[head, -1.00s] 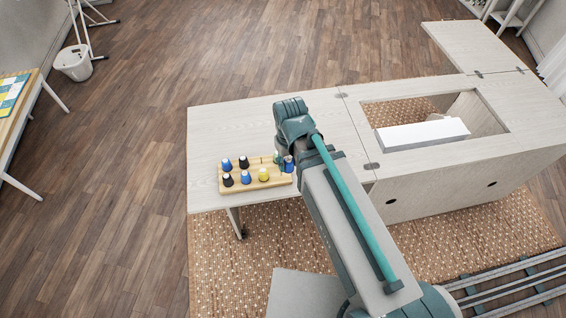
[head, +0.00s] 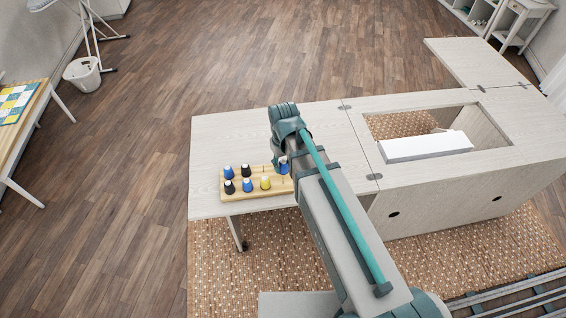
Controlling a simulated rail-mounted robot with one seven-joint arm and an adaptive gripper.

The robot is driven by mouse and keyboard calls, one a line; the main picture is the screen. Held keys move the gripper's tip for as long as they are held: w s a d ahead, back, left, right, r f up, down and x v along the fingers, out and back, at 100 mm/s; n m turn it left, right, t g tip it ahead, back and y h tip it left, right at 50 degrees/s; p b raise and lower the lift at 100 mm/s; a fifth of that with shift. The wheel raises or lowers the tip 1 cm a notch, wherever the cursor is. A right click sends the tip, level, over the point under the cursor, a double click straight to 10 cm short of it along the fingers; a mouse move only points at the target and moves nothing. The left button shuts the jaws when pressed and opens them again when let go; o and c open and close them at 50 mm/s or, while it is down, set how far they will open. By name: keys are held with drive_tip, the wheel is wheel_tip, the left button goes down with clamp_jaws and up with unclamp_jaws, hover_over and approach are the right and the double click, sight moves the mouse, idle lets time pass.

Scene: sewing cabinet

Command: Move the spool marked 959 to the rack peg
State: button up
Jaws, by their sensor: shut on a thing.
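A wooden rack (head: 238,198) lies on the left part of the pale cabinet top. Several spools stand on it: a blue one (head: 228,171) and a black one (head: 245,171) at the back, and a black one (head: 229,187), a blue one (head: 247,185) and a yellow one (head: 265,182) at the front. My gripper (head: 281,164) is over the rack's right end, mostly hidden by my arm. It is shut on a blue spool (head: 284,169), partly hidden. I cannot tell whether this spool touches the rack. No numbers are readable, so the 959 mark cannot be confirmed.
The cabinet top (head: 225,135) is clear behind the rack. To the right is an opening with a white block (head: 425,146). A table with a patchwork (head: 18,102) and a white bin (head: 82,74) stand far left.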

drive_tip(key=shift+f+b, duration=0.6)
drive_tip(key=shift+f, duration=0.9)
drive_tip(key=shift+f+b, duration=0.95)
drive_tip(key=shift+f, duration=0.85)
drive_tip(key=o, duration=0.9)
drive_tip(key=shift+r, duration=0.15)
wheel_tip(320, 180, up, 12)
drive_tip(key=shift+f, duration=0.15)
